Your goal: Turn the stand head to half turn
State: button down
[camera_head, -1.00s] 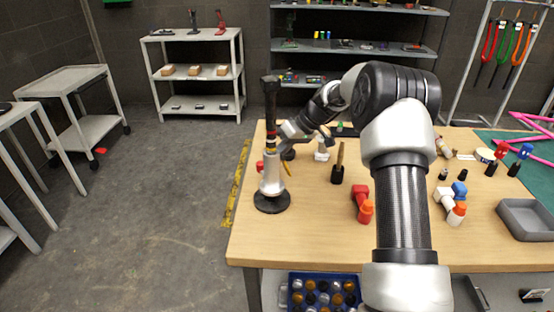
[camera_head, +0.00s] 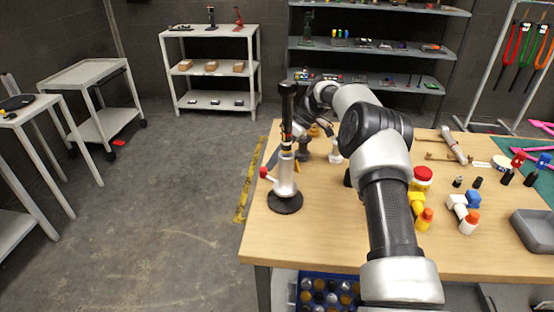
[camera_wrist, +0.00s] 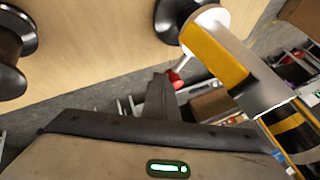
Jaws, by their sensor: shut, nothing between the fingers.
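The stand (camera_head: 284,186) stands upright near the table's left edge, with a round black base, a silver post, a red knob on its left and a tall black head (camera_head: 288,103) on top. In the wrist view the silver and yellow-banded post (camera_wrist: 232,68) runs aslant at the right. My gripper (camera_wrist: 162,90) is shut and empty, left of the post in that view, with a gap between them. In the head view my gripper is behind the stand and mostly hidden by it. Whether it touches the head cannot be told.
Red and yellow fittings (camera_head: 421,198) and white, blue and orange ones (camera_head: 464,213) stand on the table's right half. A grey tray (camera_head: 535,233) lies at the right edge. The table front (camera_head: 345,225) is clear. Shelves (camera_head: 212,66) stand behind.

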aim_at(260, 169)
jog(key=shift+s+a+n, duration=0.1)
jog(key=shift+a+n, duration=0.2)
jog(key=shift+s+a, duration=0.55)
jog(key=shift+a, duration=0.35)
jog(key=shift+s+a+n+g, duration=0.45)
jog(key=shift+a+n+g, duration=0.15)
jog(key=shift+n, duration=0.1)
jog(key=shift+s+a+p, duration=0.15)
jog(key=shift+s+p, duration=0.15)
jog(key=shift+s+a, duration=0.1)
